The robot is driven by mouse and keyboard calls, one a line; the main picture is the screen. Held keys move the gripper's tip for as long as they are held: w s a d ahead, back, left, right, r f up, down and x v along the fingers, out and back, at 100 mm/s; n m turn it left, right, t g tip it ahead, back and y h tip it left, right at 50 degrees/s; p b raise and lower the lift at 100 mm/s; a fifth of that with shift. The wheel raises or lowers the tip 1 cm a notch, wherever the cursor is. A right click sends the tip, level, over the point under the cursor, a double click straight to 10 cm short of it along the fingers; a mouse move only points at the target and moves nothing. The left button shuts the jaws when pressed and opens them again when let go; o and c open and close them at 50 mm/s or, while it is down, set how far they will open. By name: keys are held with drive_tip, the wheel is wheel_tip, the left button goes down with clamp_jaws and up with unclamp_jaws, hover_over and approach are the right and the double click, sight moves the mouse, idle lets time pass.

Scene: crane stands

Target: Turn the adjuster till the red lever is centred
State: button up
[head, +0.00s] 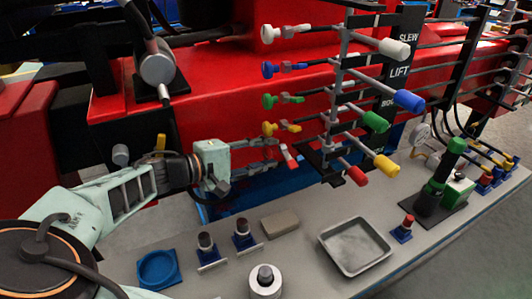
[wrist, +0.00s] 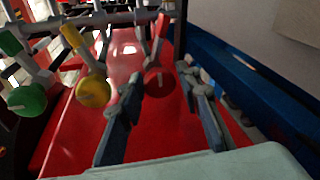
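The red lever (head: 357,175) is the lowest of the coloured handles on the upright stand and points down to the right. A red adjuster (head: 287,157) sits on the stand's left side, level with my gripper (head: 268,156). In the wrist view, the red adjuster's round knob (wrist: 158,82) lies between my two fingertips (wrist: 160,85). The fingers are apart, with a gap visible on each side of the knob. Contact is not visible. The yellow adjuster (wrist: 93,91) and green adjuster (wrist: 27,99) are to the left in the wrist view.
Yellow (head: 386,165), green (head: 375,122), blue (head: 408,100) and white (head: 395,48) levers stand close by the red one. Below are a grey bench with a metal tray (head: 355,246), a tan block (head: 279,224) and a blue round dish (head: 158,268). A blue beam (wrist: 245,75) runs right of my fingers.

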clamp_jaws()
drive_tip(key=shift+m+t+b, duration=0.35)
drive_tip(key=shift+m+t, duration=0.15)
drive_tip(key=shift+m, duration=0.8)
drive_tip(key=shift+o, duration=2)
unclamp_jaws()
drive_tip(key=v, duration=1.2)
